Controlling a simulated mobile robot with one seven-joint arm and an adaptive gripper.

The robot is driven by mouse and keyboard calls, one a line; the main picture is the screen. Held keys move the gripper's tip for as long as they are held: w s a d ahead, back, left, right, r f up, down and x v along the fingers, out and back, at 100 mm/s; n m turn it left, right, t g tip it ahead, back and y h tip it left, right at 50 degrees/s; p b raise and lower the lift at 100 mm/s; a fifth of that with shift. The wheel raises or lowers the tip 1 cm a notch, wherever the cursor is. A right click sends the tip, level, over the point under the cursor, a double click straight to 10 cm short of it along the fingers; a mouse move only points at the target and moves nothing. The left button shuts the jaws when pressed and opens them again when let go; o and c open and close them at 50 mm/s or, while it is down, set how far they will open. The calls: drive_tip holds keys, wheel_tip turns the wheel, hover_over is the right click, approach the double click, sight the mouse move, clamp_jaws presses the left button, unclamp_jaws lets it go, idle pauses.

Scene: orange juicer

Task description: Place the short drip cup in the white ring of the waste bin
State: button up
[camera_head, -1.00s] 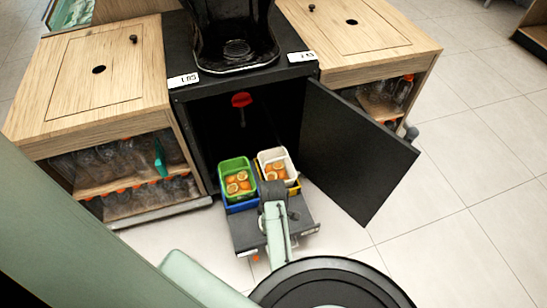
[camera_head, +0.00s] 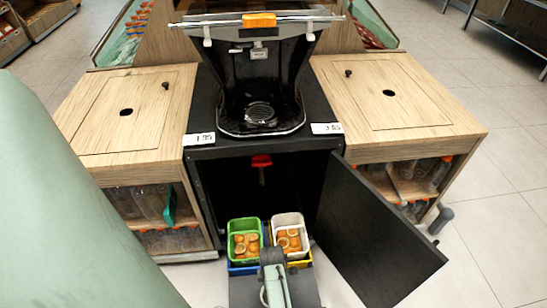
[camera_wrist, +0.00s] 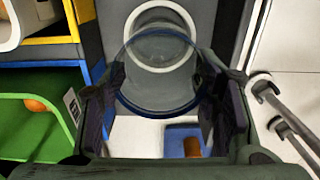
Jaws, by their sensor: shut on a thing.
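The short drip cup (camera_wrist: 160,88) is clear with a dark blue rim. In the wrist view my gripper (camera_wrist: 160,105) is shut on it, one finger on each side. The white ring (camera_wrist: 130,25) lies on a grey surface at the top middle of the wrist view. The cup's far edge overlaps the ring's near part in the picture; I cannot tell the height between them. In the head view my arm reaches down over the pulled-out waste bin (camera_head: 305,293), and hides my gripper, the cup and the ring.
A green bin (camera_head: 244,225) and a white bin (camera_head: 288,219) with orange halves stand behind my arm. The open black cabinet door (camera_head: 375,235) is at the right. The juicer (camera_head: 262,85) stands above. Wooden cabinets with bottles flank it. A metal handle (camera_wrist: 285,115) is right of my gripper.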

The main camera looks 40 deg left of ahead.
drive_tip(key=shift+f, duration=2.4)
drive_tip(key=shift+f, duration=0.15)
drive_tip(key=o, duration=1.1)
wheel_tip(320, 180, up, 12)
drive_tip(key=shift+r, duration=0.2)
